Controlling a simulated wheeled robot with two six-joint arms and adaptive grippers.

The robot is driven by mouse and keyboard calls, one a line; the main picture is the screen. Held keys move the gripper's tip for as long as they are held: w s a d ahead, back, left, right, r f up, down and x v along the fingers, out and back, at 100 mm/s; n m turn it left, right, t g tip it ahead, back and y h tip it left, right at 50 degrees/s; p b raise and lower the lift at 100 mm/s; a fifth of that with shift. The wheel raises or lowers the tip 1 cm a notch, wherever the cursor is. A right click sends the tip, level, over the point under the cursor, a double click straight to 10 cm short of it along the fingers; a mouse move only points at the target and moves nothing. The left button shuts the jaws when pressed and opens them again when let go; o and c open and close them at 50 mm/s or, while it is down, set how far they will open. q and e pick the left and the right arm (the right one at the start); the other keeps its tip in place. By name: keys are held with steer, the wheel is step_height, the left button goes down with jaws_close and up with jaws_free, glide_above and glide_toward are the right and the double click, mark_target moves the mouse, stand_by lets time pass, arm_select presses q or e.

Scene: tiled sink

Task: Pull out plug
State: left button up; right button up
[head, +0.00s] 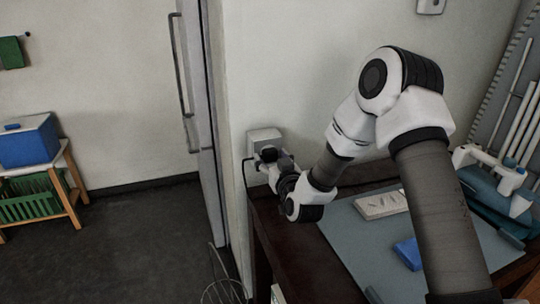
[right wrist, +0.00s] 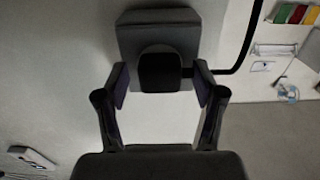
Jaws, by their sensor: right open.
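The black plug (right wrist: 160,72) sits at the wall socket (right wrist: 160,22), a pale square box on the wall, with a black cord running off to the right in the right wrist view. In the head view the socket box (head: 263,137) is on the wall above the table's left end, and the plug is mostly hidden by my gripper. My right gripper (head: 268,157) is at the plug. In the right wrist view its open fingers (right wrist: 160,85) stand on either side of the plug, close to it. I cannot tell whether they touch it. My left gripper is not in view.
A dark table (head: 300,262) with a grey mat (head: 350,235) lies below my right arm. On the mat are a white tray-like item (head: 381,205) and a blue object (head: 408,252). A wire basket (head: 224,290) stands on the floor left of the table.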

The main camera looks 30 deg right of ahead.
stand_by(0.8)
jaws_close()
steer(key=v, duration=0.6)
stand_by(0.9)
